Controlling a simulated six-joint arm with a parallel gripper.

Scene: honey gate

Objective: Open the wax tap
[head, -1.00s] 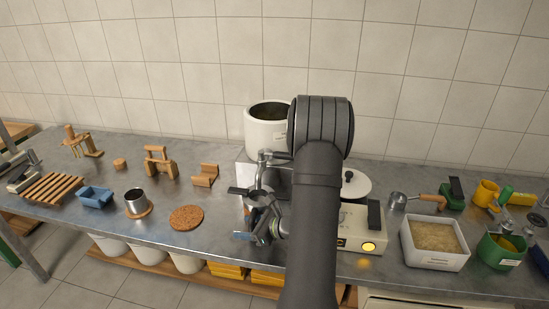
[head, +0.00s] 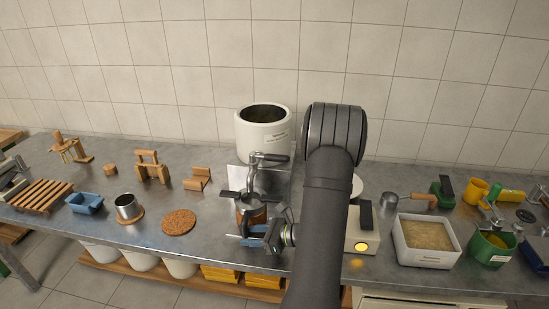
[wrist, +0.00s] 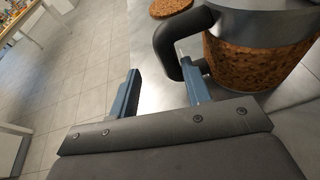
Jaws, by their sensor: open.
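The metal wax tap (head: 256,172) stands in front of the white pot (head: 263,131), with a lever on its top; I cannot tell whether it is open. A metal jug with a cork band (head: 249,213) stands below the tap. It also shows in the wrist view (wrist: 255,55), with its dark handle (wrist: 163,47) toward me. My gripper (head: 262,238) is open, low in front of the jug and below the tap. In the wrist view my fingers (wrist: 160,85) are apart around the handle's lower part; I cannot tell whether they touch it.
A hotplate (head: 358,240) with a lit yellow knob is right of my gripper, partly behind my arm. A white tub (head: 427,256) and green pot (head: 492,250) stand further right. A cork mat (head: 179,222) and metal cup (head: 128,207) are left, with bare bench between.

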